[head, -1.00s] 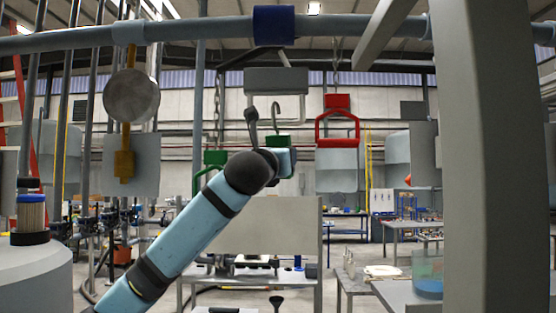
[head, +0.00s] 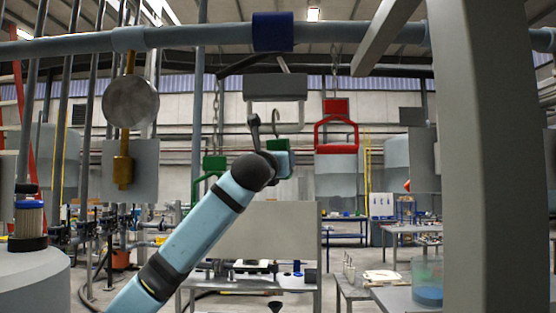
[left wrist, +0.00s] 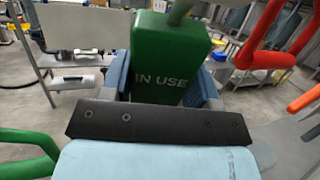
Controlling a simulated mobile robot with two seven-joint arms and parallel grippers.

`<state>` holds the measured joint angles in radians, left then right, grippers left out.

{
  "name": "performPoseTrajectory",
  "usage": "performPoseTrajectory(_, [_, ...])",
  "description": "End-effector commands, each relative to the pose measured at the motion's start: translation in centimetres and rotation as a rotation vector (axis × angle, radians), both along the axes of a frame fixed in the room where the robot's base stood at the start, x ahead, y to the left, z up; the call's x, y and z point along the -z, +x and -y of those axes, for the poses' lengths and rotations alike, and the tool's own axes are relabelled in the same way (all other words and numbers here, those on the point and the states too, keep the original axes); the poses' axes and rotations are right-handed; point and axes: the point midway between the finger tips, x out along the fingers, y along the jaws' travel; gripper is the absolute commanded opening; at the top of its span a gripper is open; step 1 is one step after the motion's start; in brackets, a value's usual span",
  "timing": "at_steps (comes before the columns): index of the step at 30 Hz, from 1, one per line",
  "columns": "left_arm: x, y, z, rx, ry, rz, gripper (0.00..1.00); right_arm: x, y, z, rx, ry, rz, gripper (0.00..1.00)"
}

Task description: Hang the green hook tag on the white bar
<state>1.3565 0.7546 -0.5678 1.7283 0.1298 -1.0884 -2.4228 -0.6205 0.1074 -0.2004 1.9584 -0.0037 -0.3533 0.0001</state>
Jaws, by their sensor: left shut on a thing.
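My left gripper (head: 281,164) is shut on the green tag (head: 278,145), in the middle of the head view. A thin grey hook (head: 276,118) rises from the tag. In the left wrist view the tag (left wrist: 170,60) reads "IN USE" and sits upright between the bluish fingers (left wrist: 165,88); the hook's top is cut off there. A pale grey-white hanging frame (head: 275,87), which looks like the white bar, is just above the hook in the head view. Whether hook and frame touch, and their depth gap, I cannot tell. My right gripper is not in view.
A red frame (head: 336,148) hangs right of the tag, and a green one (head: 211,170) stands left. A thick pipe with a blue band (head: 273,32) crosses above. A round grey disc (head: 130,102) hangs left. A wide grey post (head: 490,170) blocks the right.

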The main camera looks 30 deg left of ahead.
Motion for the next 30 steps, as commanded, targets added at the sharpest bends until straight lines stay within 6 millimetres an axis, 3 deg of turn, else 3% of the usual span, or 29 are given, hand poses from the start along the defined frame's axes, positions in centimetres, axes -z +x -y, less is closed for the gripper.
performPoseTrajectory(15, [1.6, 2.0, -1.2, 0.0, 0.0, -0.002, 0.3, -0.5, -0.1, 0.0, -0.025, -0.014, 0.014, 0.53])
performPoseTrajectory(30, [2.9, 2.2, -1.3, -0.001, -0.001, -0.003, 0.3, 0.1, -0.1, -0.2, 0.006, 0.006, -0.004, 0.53])
